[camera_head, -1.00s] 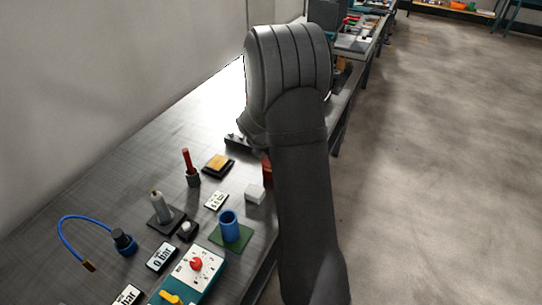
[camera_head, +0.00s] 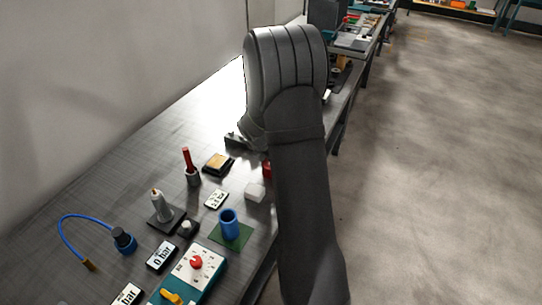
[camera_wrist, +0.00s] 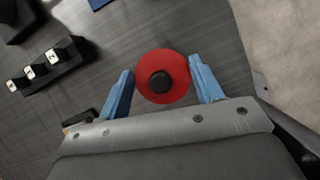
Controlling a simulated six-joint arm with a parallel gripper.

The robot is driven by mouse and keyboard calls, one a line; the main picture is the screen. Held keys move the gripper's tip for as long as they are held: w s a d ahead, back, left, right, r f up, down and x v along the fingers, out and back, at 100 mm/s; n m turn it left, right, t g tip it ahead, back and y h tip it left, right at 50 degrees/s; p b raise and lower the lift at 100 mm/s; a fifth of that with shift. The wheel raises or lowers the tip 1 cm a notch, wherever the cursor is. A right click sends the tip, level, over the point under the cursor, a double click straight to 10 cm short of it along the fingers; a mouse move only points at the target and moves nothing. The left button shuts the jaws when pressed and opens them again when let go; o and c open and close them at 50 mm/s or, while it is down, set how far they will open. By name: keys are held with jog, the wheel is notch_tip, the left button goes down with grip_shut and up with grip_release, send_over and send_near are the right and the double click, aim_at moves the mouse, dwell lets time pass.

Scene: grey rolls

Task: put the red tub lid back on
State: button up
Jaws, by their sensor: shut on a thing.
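The red tub lid (camera_wrist: 178,80) is a round red disc with a black knob in the middle of the wrist view. My gripper (camera_wrist: 161,67) is shut on it, with one blue finger against each side. A small red patch (camera_head: 266,170) shows at the left edge of my arm in the head view, probably the tub or its lid. My arm hides the rest there, and the gripper too. I cannot tell whether the tub is under the lid.
A white block (camera_head: 254,191), a blue cup (camera_head: 229,222) on a green mat and a black-and-tan pad (camera_head: 218,163) stand left of my arm. A black block with white labels (camera_wrist: 48,64) lies left in the wrist view. The bench edge is close on the right.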

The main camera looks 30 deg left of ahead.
jog(key=shift+f, duration=0.15)
jog(key=o, duration=1.1)
jog(key=shift+c, duration=0.2)
jog(key=v, duration=1.7)
jog(key=shift+r, duration=0.25)
jog(key=x, duration=1.7)
jog(key=shift+f, duration=0.25)
